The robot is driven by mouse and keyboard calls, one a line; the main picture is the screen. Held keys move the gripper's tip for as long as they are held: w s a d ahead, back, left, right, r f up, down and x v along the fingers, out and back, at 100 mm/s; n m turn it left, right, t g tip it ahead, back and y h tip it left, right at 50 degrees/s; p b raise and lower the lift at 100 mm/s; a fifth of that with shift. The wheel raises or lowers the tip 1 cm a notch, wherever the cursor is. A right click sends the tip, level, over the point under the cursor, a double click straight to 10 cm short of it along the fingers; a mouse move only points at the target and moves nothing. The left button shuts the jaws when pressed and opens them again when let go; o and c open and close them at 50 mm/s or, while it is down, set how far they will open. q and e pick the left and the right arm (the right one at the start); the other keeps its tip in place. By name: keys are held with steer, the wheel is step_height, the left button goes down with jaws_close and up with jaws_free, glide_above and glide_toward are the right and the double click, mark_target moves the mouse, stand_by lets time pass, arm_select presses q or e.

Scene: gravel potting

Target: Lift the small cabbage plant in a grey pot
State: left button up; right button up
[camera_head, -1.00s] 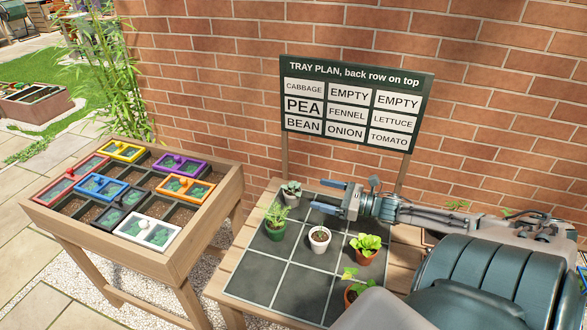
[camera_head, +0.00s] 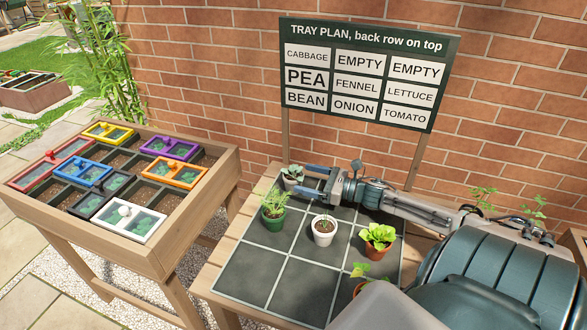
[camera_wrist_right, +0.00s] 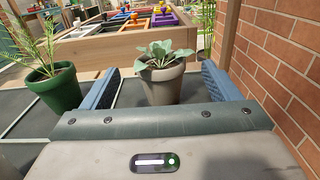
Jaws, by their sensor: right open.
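The small cabbage plant in a grey pot (camera_head: 292,179) stands upright at the back left of the dark tiled tray (camera_head: 250,270). My right gripper (camera_head: 303,181) is open, its blue fingers reaching left to the pot. In the right wrist view, the grey pot (camera_wrist_right: 163,86) with broad grey-green leaves shows between the two spread fingers of the gripper (camera_wrist_right: 160,68), with gaps on both sides. The pot's base is partly hidden behind the gripper body. My left gripper is not in view.
A green pot with a feathery plant (camera_head: 273,218) stands close in front of the cabbage pot. A white pot (camera_head: 323,232) and a terracotta lettuce pot (camera_head: 377,242) stand nearer and to the right. The tray plan sign (camera_head: 365,75) and brick wall (camera_head: 500,130) rise behind.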

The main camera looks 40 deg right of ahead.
mark_target(295, 177)
steer(key=shift+f+x, duration=0.1)
steer(key=shift+x, duration=1.2)
steer(key=shift+f+x, duration=0.15)
steer(key=shift+x, duration=1.1)
steer(key=c, duration=1.1)
